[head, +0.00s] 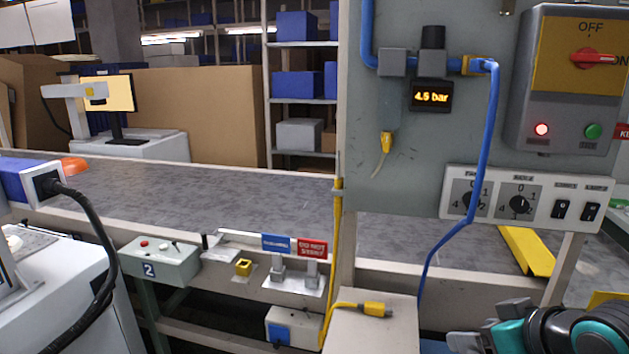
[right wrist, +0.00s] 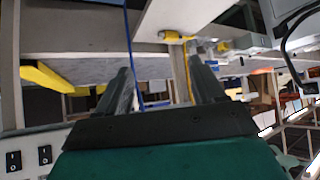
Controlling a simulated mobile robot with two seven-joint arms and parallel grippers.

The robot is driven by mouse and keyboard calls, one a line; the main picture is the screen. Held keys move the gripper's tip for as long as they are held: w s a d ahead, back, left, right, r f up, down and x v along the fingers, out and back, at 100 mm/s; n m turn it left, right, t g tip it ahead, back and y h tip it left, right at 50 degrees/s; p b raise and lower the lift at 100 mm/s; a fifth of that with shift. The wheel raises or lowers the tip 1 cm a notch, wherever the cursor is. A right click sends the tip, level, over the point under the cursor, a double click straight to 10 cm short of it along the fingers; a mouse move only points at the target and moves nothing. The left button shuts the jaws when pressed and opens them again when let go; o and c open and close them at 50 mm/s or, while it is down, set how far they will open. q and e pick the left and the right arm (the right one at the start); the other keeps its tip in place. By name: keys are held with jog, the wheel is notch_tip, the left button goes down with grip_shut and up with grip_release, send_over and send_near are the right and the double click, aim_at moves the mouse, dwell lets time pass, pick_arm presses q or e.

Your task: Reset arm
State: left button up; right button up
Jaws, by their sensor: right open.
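My right gripper (head: 484,330) shows at the lower right edge of the head view, with its teal and black arm behind it. In the right wrist view its two dark fingers (right wrist: 165,85) stand apart with nothing held between them. My left gripper is in neither view. A grey control panel (head: 400,180) stands upright above and behind my right gripper. It carries a red rotary switch (head: 592,58), a lit display (head: 431,97) reading 4.5 bar, and a row of dials and rocker switches (head: 526,200).
A blue hose (head: 489,130) hangs down the panel. A yellow plug (head: 376,309) lies on a pale ledge (head: 372,335) left of my right gripper. The conveyor belt (head: 200,190) runs behind. A control box marked 2 (head: 160,262) and a black cable (head: 108,250) are at the left.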

jog(key=s+a+f+m+g+h, duration=0.1)
jog(key=s+a+f+g, duration=0.15)
jog(key=s+f, duration=0.7)
jog(key=s+a+f+m+g+h, duration=0.1)
jog(key=s+a+f+g+h, duration=0.15)
jog(key=s+f, duration=0.7)
jog(key=w+a+f+n+t+y, duration=0.1)
jog(key=w+a+f+t+y, duration=0.1)
jog(key=w+f+t, duration=0.3)
jog(key=shift+a+f+t, duration=0.15)
jog(key=shift+f+t, duration=0.05)
jog(key=shift+t, duration=0.7)
jog(key=shift+w+y, duration=0.1)
jog(key=shift+y, duration=0.15)
dwell(0.8)
dwell(1.9)
